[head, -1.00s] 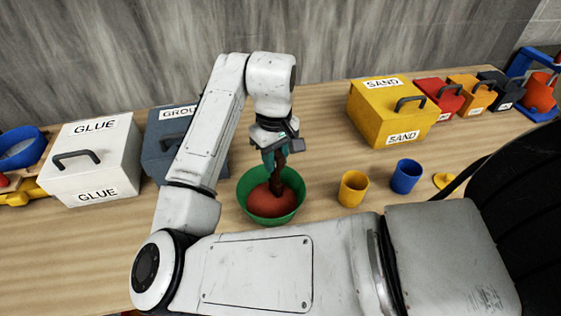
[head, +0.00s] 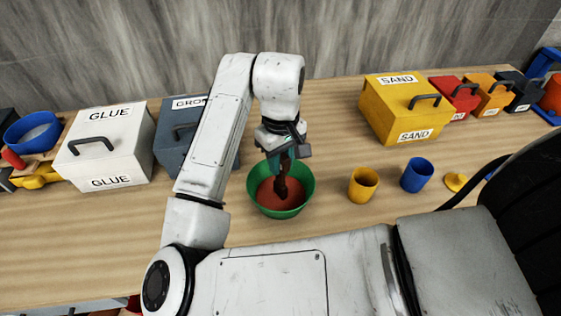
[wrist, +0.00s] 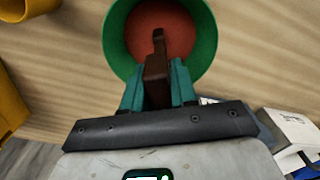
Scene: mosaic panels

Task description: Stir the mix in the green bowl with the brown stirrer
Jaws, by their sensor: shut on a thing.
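The green bowl (head: 302,206) stands on the wooden bench and holds a reddish-brown mix (head: 266,189). It also shows at the top of the wrist view (wrist: 118,38), with the mix (wrist: 185,32) inside. My gripper (head: 281,163) is above the bowl, its teal fingers (wrist: 159,85) shut on the brown stirrer (wrist: 157,66). The stirrer (head: 281,187) points down into the bowl, and its lower end is at the mix. How deep the tip sits cannot be told.
A white GLUE box (head: 105,150) and a grey-blue box (head: 177,135) stand left of the bowl. A yellow cup (head: 363,186), a blue cup (head: 416,176) and a yellow SAND box (head: 390,118) stand to the right. Bare bench (head: 90,235) lies at front left.

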